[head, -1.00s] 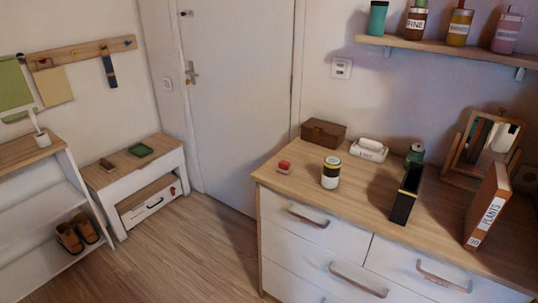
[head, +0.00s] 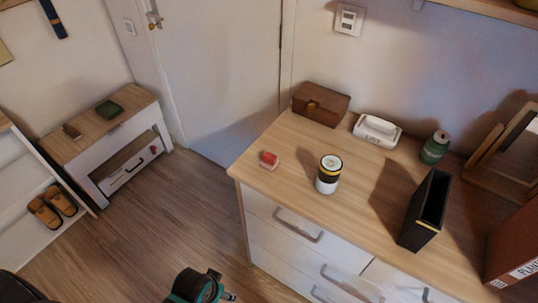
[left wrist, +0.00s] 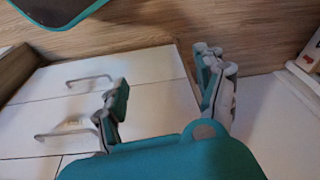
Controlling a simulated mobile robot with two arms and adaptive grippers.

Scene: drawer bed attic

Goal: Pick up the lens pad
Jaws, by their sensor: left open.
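No object is clearly labelled as the lens pad. A small red piece on a pale base (head: 268,160) lies near the left end of the dresser top (head: 290,150) and may be it; I cannot be sure. My left gripper (left wrist: 163,75) is open and empty in the left wrist view, its two fingers wide apart, with white drawer fronts behind. In the head view, a teal part of my arm shows at the bottom edge, below and apart from the dresser top. My right gripper is not in view.
On the dresser stand a striped jar (head: 328,174), a brown box (head: 320,104), a white dish (head: 377,130), a green can (head: 434,147) and a black upright holder (head: 425,210). A bench (head: 100,130) holds a green tray (head: 109,109). Floor left of the dresser is clear.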

